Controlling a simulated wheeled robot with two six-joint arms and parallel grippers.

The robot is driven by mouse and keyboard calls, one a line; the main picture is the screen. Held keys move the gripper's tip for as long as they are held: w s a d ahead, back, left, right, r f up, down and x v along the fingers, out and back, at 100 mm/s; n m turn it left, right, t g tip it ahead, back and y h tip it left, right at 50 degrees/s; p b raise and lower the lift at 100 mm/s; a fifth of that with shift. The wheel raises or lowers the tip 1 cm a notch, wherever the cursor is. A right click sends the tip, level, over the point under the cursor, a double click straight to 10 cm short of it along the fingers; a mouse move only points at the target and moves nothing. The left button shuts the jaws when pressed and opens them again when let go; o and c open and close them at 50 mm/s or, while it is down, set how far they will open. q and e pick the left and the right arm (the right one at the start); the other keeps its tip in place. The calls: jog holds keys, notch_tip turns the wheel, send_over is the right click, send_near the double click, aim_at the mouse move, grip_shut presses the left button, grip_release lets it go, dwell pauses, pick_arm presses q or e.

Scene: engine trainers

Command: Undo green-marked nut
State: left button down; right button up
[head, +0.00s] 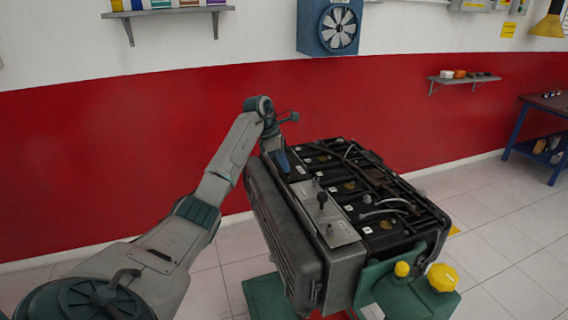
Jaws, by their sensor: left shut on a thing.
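The engine trainer (290,232) stands in the middle of the view, with a dark top and a grey metal plate (326,214) along its near left side. Dark knobs or fittings (322,199) stand up from that plate. I cannot make out a green-marked nut. My left gripper (280,122) is above the far left corner of the engine, shut on a small dark thing that I cannot clearly identify. A blue-handled piece (283,161) shows just below it at the engine's edge; I cannot tell if they touch. My right gripper is out of view.
Yellow caps (443,277) stand on the green stand (408,297) at the engine's near end. Black hoses and pale tubes (388,207) run over the top. A wall shelf (463,78) and a blue-legged table (541,130) are at the right. Tiled floor (500,225) is clear there.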

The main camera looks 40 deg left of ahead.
pick_arm(q)
jog(key=n+y, duration=0.1)
jog(key=n, duration=0.2)
jog(key=shift+s+d+n+t+b, duration=0.1)
jog(key=shift+n+t+b, duration=0.2)
jog(key=shift+t+b, duration=0.1)
jog(key=n+y, duration=0.1)
jog(key=n, duration=0.3)
jog(key=shift+d+t+y, duration=0.2)
jog(key=shift+t+y, duration=0.2)
jog(key=n, duration=0.1)
jog(key=n+y, duration=0.1)
jog(key=n, duration=0.3)
jog(key=shift+d+r+y, duration=0.1)
jog(key=shift+d+y, duration=0.15)
jog(key=shift+y, duration=0.05)
jog(key=n+y, duration=0.1)
jog(key=n, duration=0.1)
jog(key=n+g, duration=0.1)
jog(key=n, duration=0.1)
jog(key=shift+d+n+y+p, duration=0.15)
jog(key=shift+n+y+p, duration=0.15)
jog(key=shift+y+p, duration=0.1)
jog(key=c, duration=1.3)
grip_release()
jog(key=shift+c, duration=0.2)
